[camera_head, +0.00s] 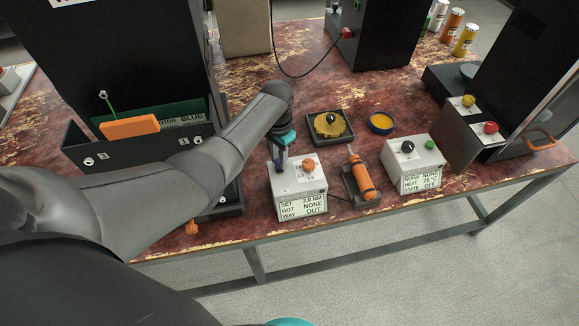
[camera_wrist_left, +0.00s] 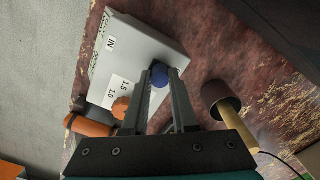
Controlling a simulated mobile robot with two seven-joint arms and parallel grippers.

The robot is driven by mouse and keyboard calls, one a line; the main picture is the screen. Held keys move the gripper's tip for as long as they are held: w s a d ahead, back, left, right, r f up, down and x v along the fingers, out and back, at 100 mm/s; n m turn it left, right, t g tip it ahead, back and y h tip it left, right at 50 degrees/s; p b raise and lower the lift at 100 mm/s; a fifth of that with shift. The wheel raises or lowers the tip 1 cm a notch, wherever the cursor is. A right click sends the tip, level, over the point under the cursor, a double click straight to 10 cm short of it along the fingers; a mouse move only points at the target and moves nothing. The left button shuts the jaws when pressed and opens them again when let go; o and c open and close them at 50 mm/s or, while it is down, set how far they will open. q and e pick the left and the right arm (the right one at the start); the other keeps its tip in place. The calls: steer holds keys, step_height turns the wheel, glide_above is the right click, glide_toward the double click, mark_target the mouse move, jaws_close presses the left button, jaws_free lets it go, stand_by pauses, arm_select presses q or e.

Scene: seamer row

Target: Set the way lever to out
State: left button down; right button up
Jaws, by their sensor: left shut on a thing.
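The white control box (camera_head: 315,184) stands near the table's front edge; its screen (camera_head: 301,206) reads SET 2.0 NM, GOT NONE, WAY OUT. An orange dial (camera_head: 309,165) is on its top and also shows in the left wrist view (camera_wrist_left: 121,108). My left gripper (camera_head: 282,168) reaches down onto the box's left side. In the left wrist view its fingers (camera_wrist_left: 161,78) are shut on the blue knob of the way lever (camera_wrist_left: 159,76), beside the "IN" label (camera_wrist_left: 110,44). In the head view my gripper hides the lever. My right gripper is not in view.
An orange driver (camera_head: 361,177) lies in a dark cradle right of the box. Farther right is another white box (camera_head: 408,163) with black and green knobs. Behind are a dark tray (camera_head: 345,137) and a blue-rimmed dish (camera_head: 381,123). A dark cabinet (camera_head: 130,60) stands left.

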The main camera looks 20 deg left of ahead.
arm_select(q)
steer(key=shift+w, duration=0.15)
steer(key=c, duration=1.1)
jaws_free()
steer(key=shift+a, duration=0.15)
steer(key=shift+o, duration=2.1)
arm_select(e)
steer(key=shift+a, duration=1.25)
arm_select(q)
steer(key=shift+r, duration=0.1)
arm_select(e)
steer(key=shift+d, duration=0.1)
arm_select(q)
steer(key=shift+r, duration=0.25)
step_height(320, 180, up, 15)
steer(key=p, duration=0.4)
steer(key=shift+f, duration=0.2)
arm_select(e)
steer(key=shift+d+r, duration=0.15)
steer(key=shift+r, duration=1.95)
